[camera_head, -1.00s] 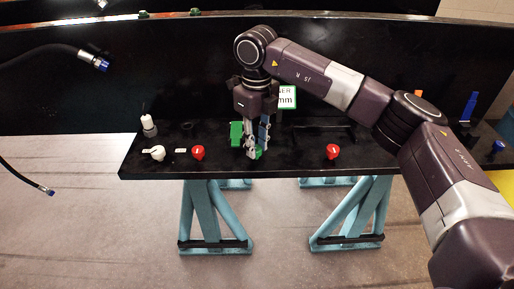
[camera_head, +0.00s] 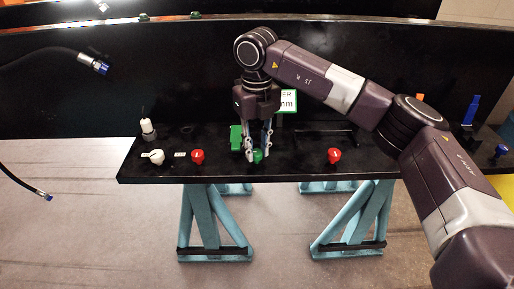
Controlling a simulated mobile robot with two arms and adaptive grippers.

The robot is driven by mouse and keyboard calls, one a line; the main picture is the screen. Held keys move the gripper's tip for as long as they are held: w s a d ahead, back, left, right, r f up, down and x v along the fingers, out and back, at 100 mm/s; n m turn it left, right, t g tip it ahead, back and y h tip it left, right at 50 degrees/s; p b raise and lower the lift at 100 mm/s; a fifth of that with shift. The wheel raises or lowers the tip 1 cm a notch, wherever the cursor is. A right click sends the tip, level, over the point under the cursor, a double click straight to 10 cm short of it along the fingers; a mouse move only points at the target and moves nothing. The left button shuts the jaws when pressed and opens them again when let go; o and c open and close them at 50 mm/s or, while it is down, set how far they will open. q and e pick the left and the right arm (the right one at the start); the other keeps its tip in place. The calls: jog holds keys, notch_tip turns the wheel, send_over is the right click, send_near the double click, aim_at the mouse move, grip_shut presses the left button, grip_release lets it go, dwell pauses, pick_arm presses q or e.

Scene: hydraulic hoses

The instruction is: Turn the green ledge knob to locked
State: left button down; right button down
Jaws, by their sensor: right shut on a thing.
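The green knob (camera_head: 258,156) sits near the front edge of the black ledge (camera_head: 300,172). My right gripper (camera_head: 258,153) points down over it, with one finger on each side, shut on the knob. The fingers hide part of the knob, and I cannot read its pointer or any locked mark. My left gripper is not in view.
Red knobs stand left (camera_head: 197,157) and right (camera_head: 334,156) of the gripper. A white knob (camera_head: 156,157) is farther left. A green block (camera_head: 236,138) is close beside the gripper's left finger. Two hoses (camera_head: 90,62) hang at the left.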

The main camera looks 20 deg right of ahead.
aim_at(257, 152)
jog(key=shift+w+r, duration=0.1)
jog(key=shift+r, duration=0.1)
jog(key=c, duration=2)
grip_release()
jog(key=o, duration=0.3)
jog(key=shift+f, duration=0.1)
jog(key=shift+o, duration=0.2)
notch_tip(257, 152, up, 12)
jog(key=shift+f, duration=0.1)
